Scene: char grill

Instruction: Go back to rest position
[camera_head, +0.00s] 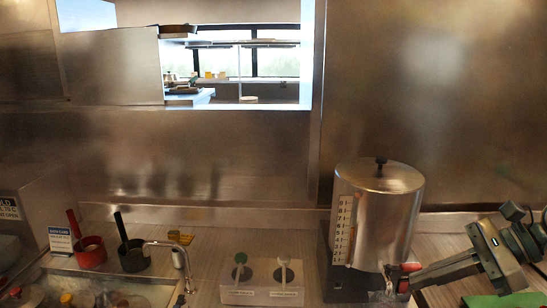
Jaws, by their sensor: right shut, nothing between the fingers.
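My right arm comes in from the right edge, and my right gripper (402,281) is at the lower front of the tall steel dispenser (373,217). The gripper is shut with nothing held. It is close to a red part (411,267) at the dispenser's base; I cannot tell whether they touch. The dispenser has a domed lid with a dark knob and a white scale on its left side. My left gripper is not clearly seen.
A steel holder (262,297) with a green-topped and a white-topped handle stands left of the dispenser. A red pot (91,254) and a black pot (134,258) sit by a thin faucet (183,262). A steel wall with a pass-through window is behind.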

